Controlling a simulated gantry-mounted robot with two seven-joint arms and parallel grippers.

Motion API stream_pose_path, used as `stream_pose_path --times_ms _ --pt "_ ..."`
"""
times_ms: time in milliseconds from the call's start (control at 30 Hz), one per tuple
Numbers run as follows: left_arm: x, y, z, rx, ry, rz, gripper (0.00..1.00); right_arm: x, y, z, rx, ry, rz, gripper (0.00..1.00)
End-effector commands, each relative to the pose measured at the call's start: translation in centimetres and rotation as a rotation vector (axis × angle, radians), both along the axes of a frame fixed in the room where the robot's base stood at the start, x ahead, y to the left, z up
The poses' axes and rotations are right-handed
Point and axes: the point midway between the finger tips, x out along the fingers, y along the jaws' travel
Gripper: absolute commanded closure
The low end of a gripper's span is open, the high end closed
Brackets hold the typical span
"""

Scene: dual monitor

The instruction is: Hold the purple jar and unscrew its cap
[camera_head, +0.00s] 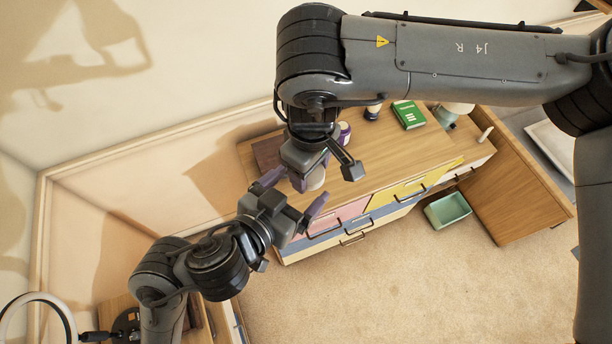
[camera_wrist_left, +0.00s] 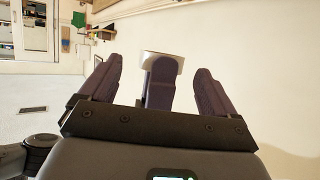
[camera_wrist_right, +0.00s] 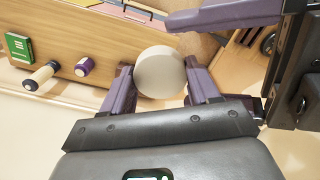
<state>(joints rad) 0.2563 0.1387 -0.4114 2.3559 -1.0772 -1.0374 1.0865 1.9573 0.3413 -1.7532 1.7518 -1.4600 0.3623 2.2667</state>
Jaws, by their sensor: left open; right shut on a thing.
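My right gripper (camera_wrist_right: 163,84) is shut on a round cream-coloured thing (camera_wrist_right: 159,71), held by its sides above the dresser. It also shows as a pale thing under the right hand in the head view (camera_head: 317,179). Its body colour is mostly hidden, so I cannot tell if it is the purple jar. My left gripper (camera_head: 293,191) is open, close to the held thing, with its fingers apart. In the left wrist view, a finger of my right gripper and part of the pale thing (camera_wrist_left: 176,58) lie between my left fingers (camera_wrist_left: 158,85).
A small purple and white container (camera_head: 345,132) stands on the wooden dresser (camera_head: 385,150); it also shows in the right wrist view (camera_wrist_right: 84,67). A green box (camera_head: 408,115) and a dark-topped bottle (camera_head: 372,112) stand near it. A green bin (camera_head: 447,210) is on the open carpet.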

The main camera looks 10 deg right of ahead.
Motion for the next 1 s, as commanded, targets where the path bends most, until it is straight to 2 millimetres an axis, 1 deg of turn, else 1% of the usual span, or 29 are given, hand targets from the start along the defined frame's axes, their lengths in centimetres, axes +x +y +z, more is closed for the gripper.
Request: stream_pose_path --times_ms 133,400,800,833,1000 --pt "1.0 -1.0 -0.8 0.002 0.005 0.002 0.10 0.0 0.0 0.0 0.000 0.000 0.000 0.76" --pt "2.3 -2.3 -1.4 0.001 0.002 0.000 0.10 0.0 0.0 0.0 0.000 0.000 0.000 0.76" --pt "2.6 -2.5 -1.6 0.001 0.000 0.002 0.10 0.0 0.0 0.0 0.000 0.000 0.000 0.76" --pt "2.6 -2.5 -1.6 0.001 0.000 0.002 0.11 0.0 0.0 0.0 0.000 0.000 0.000 0.76" --pt "2.6 -2.5 -1.6 0.001 0.000 0.002 0.37 0.0 0.0 0.0 0.000 0.000 0.000 0.76"
